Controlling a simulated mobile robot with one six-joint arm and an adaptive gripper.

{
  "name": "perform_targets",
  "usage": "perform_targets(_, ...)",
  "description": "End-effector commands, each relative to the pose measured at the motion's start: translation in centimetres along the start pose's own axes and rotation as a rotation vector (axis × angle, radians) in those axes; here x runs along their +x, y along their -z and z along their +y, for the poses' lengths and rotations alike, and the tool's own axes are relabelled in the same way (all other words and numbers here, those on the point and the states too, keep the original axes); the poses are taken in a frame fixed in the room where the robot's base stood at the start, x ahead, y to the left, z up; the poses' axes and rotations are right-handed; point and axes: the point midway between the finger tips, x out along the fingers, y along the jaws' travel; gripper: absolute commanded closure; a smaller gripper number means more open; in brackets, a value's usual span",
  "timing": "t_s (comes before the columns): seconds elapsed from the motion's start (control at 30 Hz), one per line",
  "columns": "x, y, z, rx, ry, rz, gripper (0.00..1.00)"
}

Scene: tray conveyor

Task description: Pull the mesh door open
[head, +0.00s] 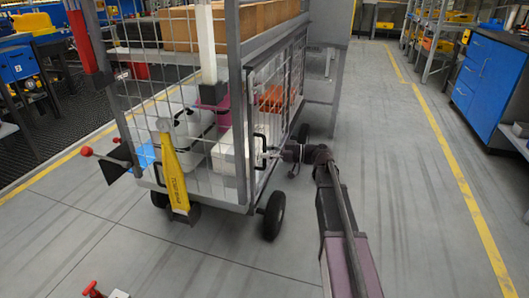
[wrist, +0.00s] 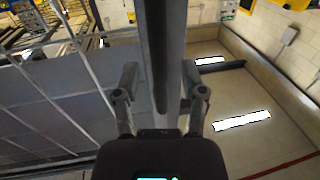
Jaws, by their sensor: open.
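The mesh door (head: 268,112) is the wire panel on the right side of the wheeled cage cart (head: 238,60) in the head view. It looks closed against the cart's frame. A dark handle (head: 258,148) stands out at the door's near edge. My gripper (head: 267,153) is at handle height, right at the handle, coming from the right. In the wrist view, my gripper (wrist: 160,82) is open, with one finger on each side of a dark upright bar (wrist: 159,45). I cannot tell whether the fingers touch it. Mesh wires (wrist: 62,75) show at the left there.
The cart stands on dark wheels (head: 273,214) and holds cardboard boxes (head: 185,28) on top and bins (head: 182,128) below. Blue cabinets (head: 486,78) stand at the right. The floor between is clear.

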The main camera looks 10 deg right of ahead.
Motion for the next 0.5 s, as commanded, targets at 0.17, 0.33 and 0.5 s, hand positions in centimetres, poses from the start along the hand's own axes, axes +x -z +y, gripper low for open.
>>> perform_targets(0.17, 0.67, 0.00, 0.01, 0.000, -0.001, 0.000, 0.46)
perform_targets(0.33, 0.74, 0.00, 0.01, 0.000, -0.001, 0.000, 0.46)
perform_targets(0.5, 0.73, 0.00, 0.01, 0.000, -0.001, 0.000, 0.58)
